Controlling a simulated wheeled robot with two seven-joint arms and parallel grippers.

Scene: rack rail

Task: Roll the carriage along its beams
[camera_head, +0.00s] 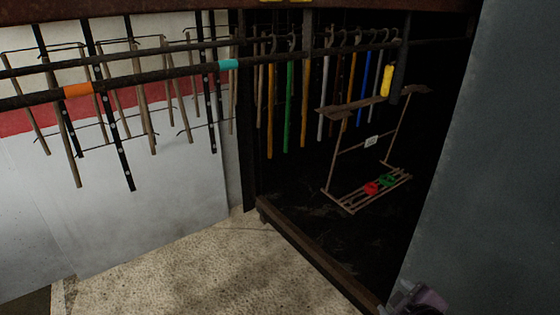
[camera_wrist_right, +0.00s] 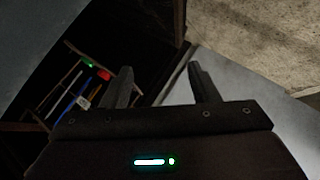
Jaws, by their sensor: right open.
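The carriage (camera_head: 336,152) is a brown frame with a slatted bottom shelf and a small white label. It hangs at the right of the head view, inside a dark bay. Two dark beams (camera_head: 150,77) run across the top left; the front one carries an orange band (camera_head: 78,90) and a cyan band (camera_head: 228,64). A yellow grip (camera_head: 386,80) is at the right, by the carriage's top. My right gripper (camera_wrist_right: 163,84) is open and empty in the right wrist view, apart from the carriage. My left gripper is not in view.
A red item (camera_head: 371,188) and a green item (camera_head: 386,180) lie on the carriage shelf. Several coloured rods (camera_head: 288,100) hang behind. A grey panel (camera_head: 480,180) stands at right. A low sill (camera_head: 310,250) edges the bay; speckled floor (camera_head: 200,270) is clear.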

